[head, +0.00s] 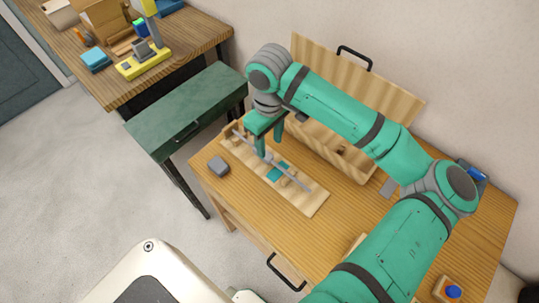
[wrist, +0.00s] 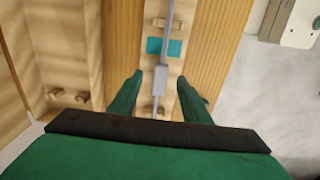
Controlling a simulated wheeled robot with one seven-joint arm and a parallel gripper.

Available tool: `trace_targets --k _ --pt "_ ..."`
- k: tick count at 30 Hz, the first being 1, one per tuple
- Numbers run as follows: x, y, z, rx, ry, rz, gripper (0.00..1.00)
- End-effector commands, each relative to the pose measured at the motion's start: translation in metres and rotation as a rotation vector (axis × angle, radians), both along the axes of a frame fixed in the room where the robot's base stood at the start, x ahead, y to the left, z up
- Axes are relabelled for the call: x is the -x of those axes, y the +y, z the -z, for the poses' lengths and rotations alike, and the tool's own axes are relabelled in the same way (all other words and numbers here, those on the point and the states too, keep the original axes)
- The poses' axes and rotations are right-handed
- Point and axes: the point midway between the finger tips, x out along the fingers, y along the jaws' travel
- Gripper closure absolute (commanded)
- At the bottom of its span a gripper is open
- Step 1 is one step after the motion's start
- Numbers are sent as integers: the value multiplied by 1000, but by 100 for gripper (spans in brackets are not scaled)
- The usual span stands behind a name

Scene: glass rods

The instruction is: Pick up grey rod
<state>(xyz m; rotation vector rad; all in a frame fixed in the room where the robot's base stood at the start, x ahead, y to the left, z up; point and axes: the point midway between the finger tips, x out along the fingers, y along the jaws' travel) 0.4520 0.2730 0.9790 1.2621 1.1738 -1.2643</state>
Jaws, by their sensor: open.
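The grey rod (head: 294,180) lies lengthwise above a light wooden board (head: 313,203), resting on small wooden supports. In the wrist view the rod (wrist: 169,22) runs up the picture and has a thicker grey block (wrist: 160,80) on it. My gripper (head: 270,143) is over the board near the rod's middle, pointing down. In the wrist view its two green fingers are apart, one on each side of the thicker block, with gaps visible (wrist: 161,77). The rod's near end is hidden behind my gripper's body in the wrist view.
A teal patch (head: 278,172) marks the board beneath the rod. An open wooden case (head: 330,150) with a black handle stands behind. A green side table (head: 185,110) is at left.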

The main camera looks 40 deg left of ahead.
Motion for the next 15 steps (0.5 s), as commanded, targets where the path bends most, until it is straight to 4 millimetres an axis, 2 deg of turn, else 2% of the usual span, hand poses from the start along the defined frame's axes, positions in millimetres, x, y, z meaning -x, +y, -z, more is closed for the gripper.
trace_targets --k 5,12,15 --pt "0 1 12 0 0 0 56" --pt "-3 -1 44 0 1 11 56" --pt "-3 0 52 0 -1 10 56"
